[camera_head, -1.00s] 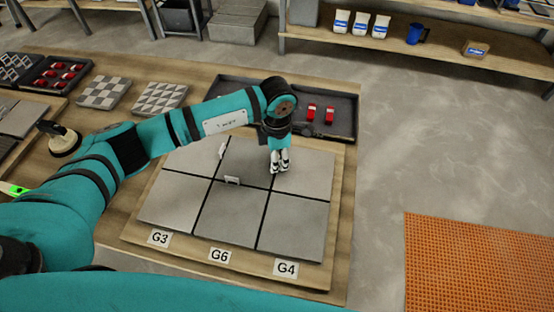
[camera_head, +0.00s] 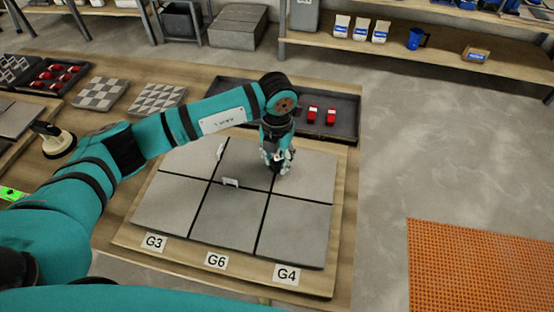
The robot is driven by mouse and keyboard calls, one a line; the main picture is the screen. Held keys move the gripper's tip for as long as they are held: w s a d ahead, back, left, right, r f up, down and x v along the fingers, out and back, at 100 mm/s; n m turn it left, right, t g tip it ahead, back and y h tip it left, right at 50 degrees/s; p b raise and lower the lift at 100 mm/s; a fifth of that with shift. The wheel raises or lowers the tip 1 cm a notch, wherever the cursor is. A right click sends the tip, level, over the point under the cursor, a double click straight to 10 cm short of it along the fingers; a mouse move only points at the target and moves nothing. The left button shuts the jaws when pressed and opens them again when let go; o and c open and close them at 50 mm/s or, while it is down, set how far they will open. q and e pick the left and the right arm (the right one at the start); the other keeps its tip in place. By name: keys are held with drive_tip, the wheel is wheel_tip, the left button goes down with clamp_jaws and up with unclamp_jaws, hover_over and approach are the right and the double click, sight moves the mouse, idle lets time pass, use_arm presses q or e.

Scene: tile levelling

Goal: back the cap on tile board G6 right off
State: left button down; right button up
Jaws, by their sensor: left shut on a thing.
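The tile board (camera_head: 130,235) lies on the wooden bench with grey tiles in two rows. Labels G3 (camera_head: 154,242), G6 (camera_head: 215,261) and G4 (camera_head: 286,274) stand along its front edge. My left gripper (camera_head: 277,168) points down at the back row, by the seam between the middle and right columns. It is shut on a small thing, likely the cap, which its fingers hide. Two pale upright clips show at other seams, a back one (camera_head: 221,151) and a middle one (camera_head: 230,183). My right gripper is not in view.
A dark tray (camera_head: 345,122) behind the board holds two red pieces (camera_head: 312,113). A suction cup tool (camera_head: 57,142) and patterned tile samples (camera_head: 158,98) are on the left. An orange perforated mat (camera_head: 480,265) lies on the floor at right.

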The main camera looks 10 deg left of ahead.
use_arm(q)
drive_tip(key=n, duration=0.3)
drive_tip(key=shift+n, duration=0.4)
drive_tip(key=n, duration=0.3)
drive_tip(key=shift+n, duration=0.3)
drive_tip(key=n, duration=0.3)
drive_tip(key=shift+r+n, duration=0.1)
drive_tip(key=shift+n, duration=0.2)
drive_tip(key=n, duration=0.3)
drive_tip(key=shift+n, duration=0.3)
drive_tip(key=n+p, duration=0.1)
drive_tip(key=n, duration=0.2)
drive_tip(key=shift+n, duration=0.3)
drive_tip(key=n+p, duration=0.2)
drive_tip(key=n, duration=0.1)
drive_tip(key=shift+r+n, duration=0.1)
drive_tip(key=shift+n, duration=0.2)
drive_tip(key=n+p, duration=0.2)
drive_tip(key=n, duration=0.1)
drive_tip(key=shift+w+n+p, duration=0.1)
drive_tip(key=shift+n+p, duration=0.85)
drive_tip(key=shift+n, duration=0.05)
